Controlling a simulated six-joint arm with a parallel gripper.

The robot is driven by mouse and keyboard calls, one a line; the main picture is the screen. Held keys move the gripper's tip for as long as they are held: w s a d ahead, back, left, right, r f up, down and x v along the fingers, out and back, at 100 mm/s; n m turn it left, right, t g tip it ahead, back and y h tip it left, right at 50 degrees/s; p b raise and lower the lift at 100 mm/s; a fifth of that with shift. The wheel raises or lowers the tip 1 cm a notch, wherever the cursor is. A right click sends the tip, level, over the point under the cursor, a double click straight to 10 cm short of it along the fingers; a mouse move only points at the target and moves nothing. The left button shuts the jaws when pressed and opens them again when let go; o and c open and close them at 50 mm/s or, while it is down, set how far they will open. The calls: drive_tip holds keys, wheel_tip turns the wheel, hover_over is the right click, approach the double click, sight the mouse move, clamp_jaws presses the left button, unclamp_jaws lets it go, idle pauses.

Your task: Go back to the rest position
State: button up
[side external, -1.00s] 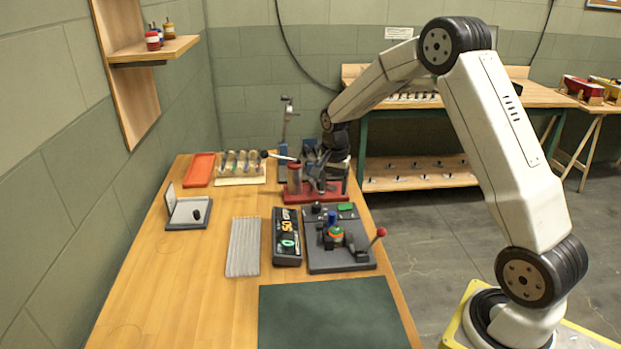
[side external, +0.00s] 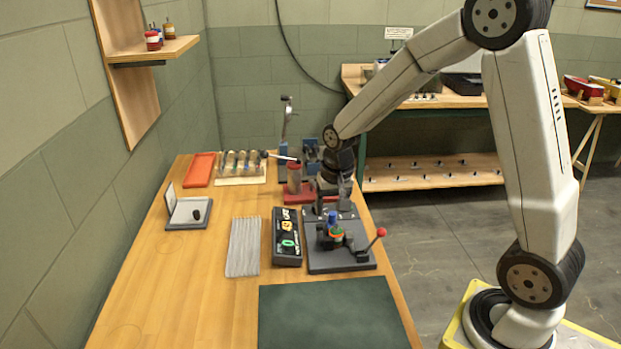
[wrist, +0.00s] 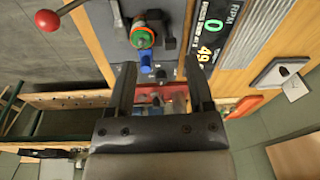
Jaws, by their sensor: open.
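My gripper (side external: 332,205) hangs above the back edge of the dark grey test stand (side external: 325,262) in the side view. In the wrist view my gripper (wrist: 160,85) shows two dark fingers spread apart with nothing held between them. The test stand carries a small thruster with a green and orange body and a blue top (side external: 335,232), and a lever with a red knob (side external: 381,232). In the wrist view the green and orange thruster (wrist: 142,36) lies beyond the fingertips, and the red knob (wrist: 47,20) is at upper left.
A black display box (side external: 287,237) and a grey ribbed mat (side external: 243,247) lie left of the stand. A red fixture (side external: 300,190) with a cylinder stands behind my gripper. A rack of bottles (side external: 240,168) and an orange tray (side external: 201,169) are farther back. A dark green mat (side external: 330,315) is clear in front.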

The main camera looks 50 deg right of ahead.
drive_tip(key=s+a+n+t, duration=0.1)
drive_tip(key=s+a+n, duration=0.6)
drive_tip(key=s, duration=0.4)
drive_tip(key=shift+s+a+f+n, duration=0.15)
drive_tip(key=shift+a+f+n, duration=0.05)
drive_tip(key=shift+a+n, duration=0.15)
idle(0.8)
